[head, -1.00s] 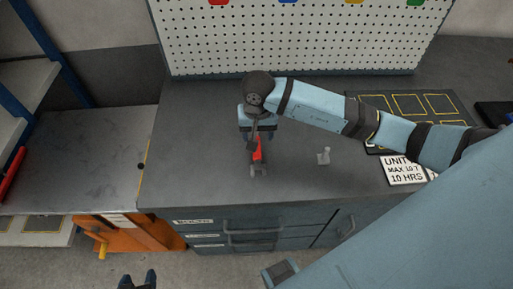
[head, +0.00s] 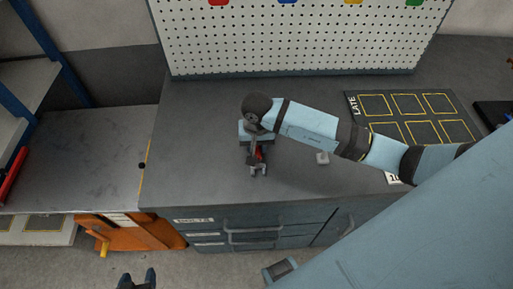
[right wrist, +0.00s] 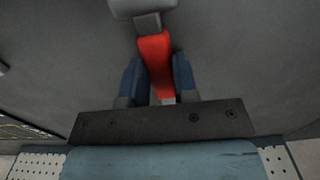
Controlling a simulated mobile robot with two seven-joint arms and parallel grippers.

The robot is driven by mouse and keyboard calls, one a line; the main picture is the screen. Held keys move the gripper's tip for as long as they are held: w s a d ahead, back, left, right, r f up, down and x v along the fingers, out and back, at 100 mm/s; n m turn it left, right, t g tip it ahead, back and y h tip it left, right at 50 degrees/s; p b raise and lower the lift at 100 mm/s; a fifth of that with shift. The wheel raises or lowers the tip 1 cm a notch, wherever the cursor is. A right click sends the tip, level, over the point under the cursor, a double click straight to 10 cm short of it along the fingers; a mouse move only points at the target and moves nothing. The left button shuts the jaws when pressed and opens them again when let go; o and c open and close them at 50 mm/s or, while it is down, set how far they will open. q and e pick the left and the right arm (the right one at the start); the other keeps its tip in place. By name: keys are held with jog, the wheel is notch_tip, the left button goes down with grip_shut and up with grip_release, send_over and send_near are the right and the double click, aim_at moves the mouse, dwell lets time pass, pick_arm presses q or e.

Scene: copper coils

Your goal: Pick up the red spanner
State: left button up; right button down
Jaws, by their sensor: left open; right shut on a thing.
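The red spanner (head: 259,153) is on or just above the grey workbench top, its grey jaw end towards the bench's front edge. I cannot tell whether it touches the bench. My right gripper (head: 258,147) is shut on it from above and hides part of its handle. In the right wrist view the spanner's red handle (right wrist: 155,58) lies between the two blue fingers, with its grey end beyond them. My left gripper (head: 137,280) is open and empty, low at the bottom edge of the head view, in front of the bench.
The grey workbench (head: 200,140) is clear left of the spanner. A small grey piece (head: 322,158) stands to its right. A black board with yellow outlined squares (head: 409,104) lies further right. A pegboard (head: 290,40) rises behind. My right arm partly covers a white sign (head: 393,178).

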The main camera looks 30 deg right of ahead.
jog(key=shift+r, duration=0.15)
jog(key=shift+r, duration=0.55)
notch_tip(320, 180, up, 19)
jog(key=b, duration=0.1)
jog(key=shift+f, duration=0.15)
dwell(0.5)
